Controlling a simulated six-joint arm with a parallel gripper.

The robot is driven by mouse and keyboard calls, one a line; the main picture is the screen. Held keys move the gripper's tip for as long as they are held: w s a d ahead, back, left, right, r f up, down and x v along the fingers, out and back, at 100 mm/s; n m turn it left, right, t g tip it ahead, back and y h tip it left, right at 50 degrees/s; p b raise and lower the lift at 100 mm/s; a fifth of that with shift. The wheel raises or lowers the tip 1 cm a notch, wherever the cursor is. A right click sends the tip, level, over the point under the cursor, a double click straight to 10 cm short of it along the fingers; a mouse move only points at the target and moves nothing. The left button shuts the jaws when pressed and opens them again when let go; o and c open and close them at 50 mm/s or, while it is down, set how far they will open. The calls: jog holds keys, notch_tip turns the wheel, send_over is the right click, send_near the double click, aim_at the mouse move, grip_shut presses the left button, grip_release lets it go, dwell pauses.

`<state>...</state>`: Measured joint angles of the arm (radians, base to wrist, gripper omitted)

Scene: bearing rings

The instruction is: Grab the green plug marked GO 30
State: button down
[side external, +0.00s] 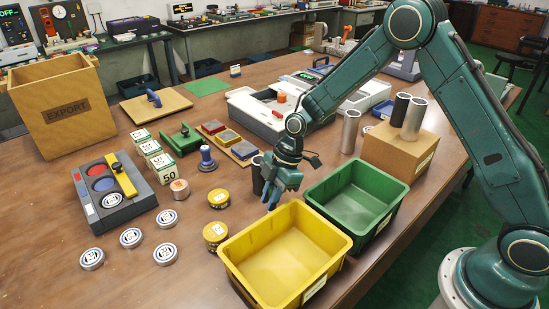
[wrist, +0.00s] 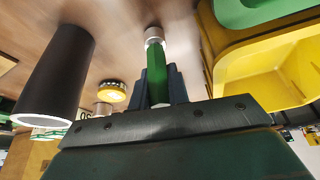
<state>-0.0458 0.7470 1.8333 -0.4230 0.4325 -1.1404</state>
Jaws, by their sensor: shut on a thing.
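A green plug with a pale metal end (wrist: 156,66) stands out between the fingers of my gripper (wrist: 158,84) in the wrist view. The fingers are shut on its green body, one dark finger on each side. No marking on it can be read from here. In the side view my gripper (side external: 274,198) points down just behind the yellow bin's left back corner. The plug is hidden or too small to make out there. Whether it touches the table cannot be told.
A yellow bin (side external: 232,262) and a green bin (side external: 398,190) stand close to my gripper. A dark tube (wrist: 58,65) is right beside it. Yellow tins (side external: 215,232), a grey tray (side external: 95,212) and several ring parts (side external: 131,238) lie to the left.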

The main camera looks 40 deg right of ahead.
notch_tip(320, 180, up, 20)
dwell(0.6)
jog(key=shift+f, duration=0.1)
dwell(0.4)
